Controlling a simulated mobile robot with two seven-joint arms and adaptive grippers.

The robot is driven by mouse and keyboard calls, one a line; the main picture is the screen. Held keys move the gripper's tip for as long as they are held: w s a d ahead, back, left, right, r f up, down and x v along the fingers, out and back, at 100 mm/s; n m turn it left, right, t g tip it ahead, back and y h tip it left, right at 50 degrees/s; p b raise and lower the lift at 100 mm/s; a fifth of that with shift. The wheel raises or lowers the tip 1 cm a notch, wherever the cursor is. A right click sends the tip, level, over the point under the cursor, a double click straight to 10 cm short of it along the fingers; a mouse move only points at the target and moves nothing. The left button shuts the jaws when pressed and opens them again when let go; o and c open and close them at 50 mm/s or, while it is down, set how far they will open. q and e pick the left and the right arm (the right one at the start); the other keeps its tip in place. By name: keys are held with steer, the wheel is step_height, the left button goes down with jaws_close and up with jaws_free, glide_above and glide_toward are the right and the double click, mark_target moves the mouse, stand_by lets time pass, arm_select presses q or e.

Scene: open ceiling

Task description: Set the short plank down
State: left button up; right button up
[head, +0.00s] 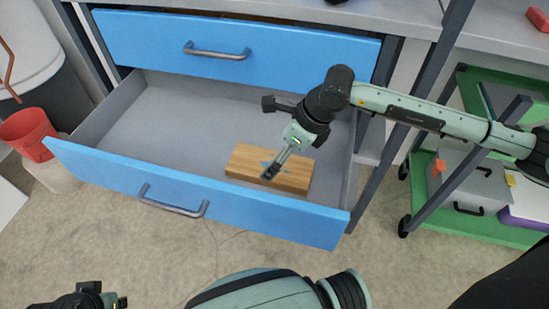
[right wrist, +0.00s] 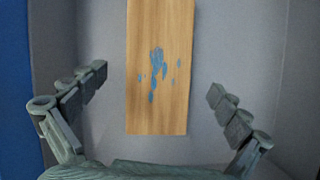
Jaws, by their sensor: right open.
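The short plank (head: 293,178) is light wood with blue paint marks. It lies flat on the grey floor of the open lower drawer (head: 150,110), towards the right end. My right gripper (head: 270,171) is over the plank in the head view and hides part of it. In the right wrist view the plank (right wrist: 160,60) lies between and beyond the spread fingers of my right gripper (right wrist: 155,95), with a gap on both sides. The gripper is open and holds nothing. Part of my left gripper (head: 98,298) shows at the bottom left; its fingers are not clear.
The drawer's left part is empty. A red bucket (head: 27,132) stands at left. A green cart (head: 440,215) with a grey case (head: 470,185) stands at right.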

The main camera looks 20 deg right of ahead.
steer(key=v, duration=0.9)
steer(key=shift+r, duration=0.1)
steer(key=shift+s, duration=0.1)
